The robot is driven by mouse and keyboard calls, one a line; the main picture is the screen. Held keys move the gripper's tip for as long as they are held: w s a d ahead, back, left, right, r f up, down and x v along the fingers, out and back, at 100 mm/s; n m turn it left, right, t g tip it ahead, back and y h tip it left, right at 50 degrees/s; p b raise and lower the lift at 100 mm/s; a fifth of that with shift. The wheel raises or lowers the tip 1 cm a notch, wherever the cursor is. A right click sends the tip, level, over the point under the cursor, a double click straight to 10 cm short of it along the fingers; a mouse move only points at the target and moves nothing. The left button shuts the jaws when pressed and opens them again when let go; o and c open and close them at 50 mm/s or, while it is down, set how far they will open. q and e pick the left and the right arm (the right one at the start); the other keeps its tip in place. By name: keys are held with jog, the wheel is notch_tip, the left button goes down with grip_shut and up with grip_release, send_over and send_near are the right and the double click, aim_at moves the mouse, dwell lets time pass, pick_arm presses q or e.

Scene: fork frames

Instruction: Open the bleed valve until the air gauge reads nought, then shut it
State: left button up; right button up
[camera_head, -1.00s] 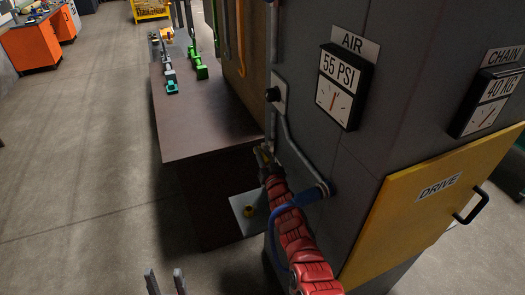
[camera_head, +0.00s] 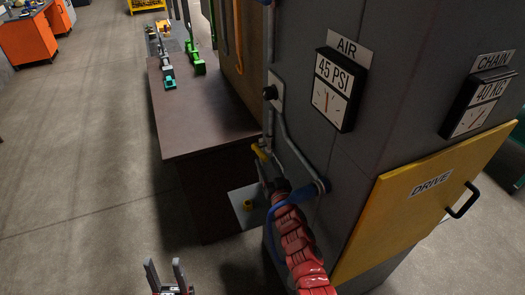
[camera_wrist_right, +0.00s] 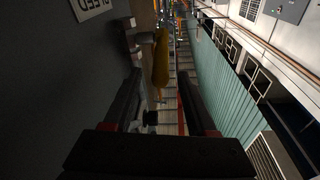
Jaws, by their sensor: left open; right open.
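The air gauge (camera_head: 334,90) on the grey cabinet reads 45 PSI in the head view. The yellow bleed valve handle (camera_head: 259,152) sits on the cabinet's left edge. My left gripper (camera_head: 165,265) is open and empty at the bottom, over the floor.
A chain gauge (camera_head: 481,103) reads 40 KG above the yellow DRIVE door (camera_head: 405,205). A brown table (camera_head: 196,128) with tools stands behind. The floor at left is clear.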

jog(key=v, duration=1)
jog(key=shift+b, duration=0.45)
jog(key=shift+s, duration=0.1)
